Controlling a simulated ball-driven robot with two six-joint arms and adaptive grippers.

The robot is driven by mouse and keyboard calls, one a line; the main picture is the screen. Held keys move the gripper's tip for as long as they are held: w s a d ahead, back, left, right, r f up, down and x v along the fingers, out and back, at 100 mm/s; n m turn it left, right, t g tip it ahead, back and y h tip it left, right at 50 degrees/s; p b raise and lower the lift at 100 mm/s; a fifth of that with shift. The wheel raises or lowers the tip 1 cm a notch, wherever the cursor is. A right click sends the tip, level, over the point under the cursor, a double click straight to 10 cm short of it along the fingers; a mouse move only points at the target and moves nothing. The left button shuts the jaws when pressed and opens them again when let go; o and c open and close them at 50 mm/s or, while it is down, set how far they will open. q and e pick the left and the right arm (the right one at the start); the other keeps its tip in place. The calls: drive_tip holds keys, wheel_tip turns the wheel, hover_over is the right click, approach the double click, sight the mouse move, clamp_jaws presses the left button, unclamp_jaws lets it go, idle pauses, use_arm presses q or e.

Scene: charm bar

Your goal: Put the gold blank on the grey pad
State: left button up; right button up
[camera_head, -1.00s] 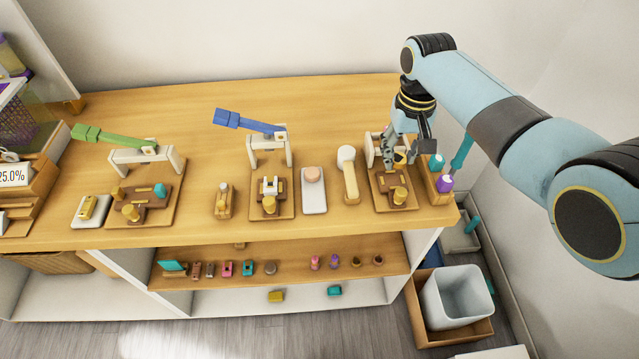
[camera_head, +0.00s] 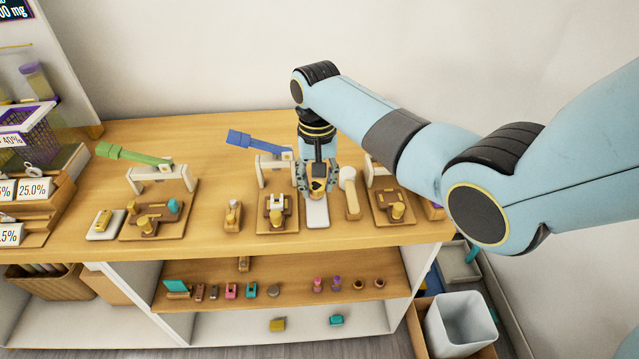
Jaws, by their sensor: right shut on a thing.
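My right gripper (camera_head: 316,190) is shut on the gold blank (camera_head: 317,186), a small gold piece between its fingertips. It holds the blank over the back part of a pale grey pad (camera_head: 317,214) in the middle of the table. I cannot tell whether the blank touches anything below. The gripper hides the back of this pad. My left gripper is not in view.
A blue-handled press (camera_head: 277,227) stands left of the middle pad, a white-headed tool (camera_head: 348,178) right of it. Further right is another press (camera_head: 392,219), partly behind my arm. A green-handled press (camera_head: 160,232) stands at the left.

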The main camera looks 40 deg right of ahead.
sight(318, 215)
drive_tip(key=shift+w, duration=0.1)
drive_tip(key=shift+f, duration=0.35)
wheel_tip(318, 215, down, 3)
drive_tip(key=shift+r+b, duration=0.15)
drive_tip(key=shift+b, duration=0.6)
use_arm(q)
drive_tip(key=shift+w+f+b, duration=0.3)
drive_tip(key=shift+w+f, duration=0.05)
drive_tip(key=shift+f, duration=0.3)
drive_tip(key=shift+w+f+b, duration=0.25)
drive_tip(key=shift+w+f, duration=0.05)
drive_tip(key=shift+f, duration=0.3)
use_arm(e)
drive_tip(key=shift+f, duration=0.85)
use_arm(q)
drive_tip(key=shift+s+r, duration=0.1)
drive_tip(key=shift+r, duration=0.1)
use_arm(e)
drive_tip(key=shift+f, duration=0.55)
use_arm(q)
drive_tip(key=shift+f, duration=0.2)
use_arm(e)
drive_tip(key=shift+f, duration=0.85)
drive_tip(key=o, duration=1)
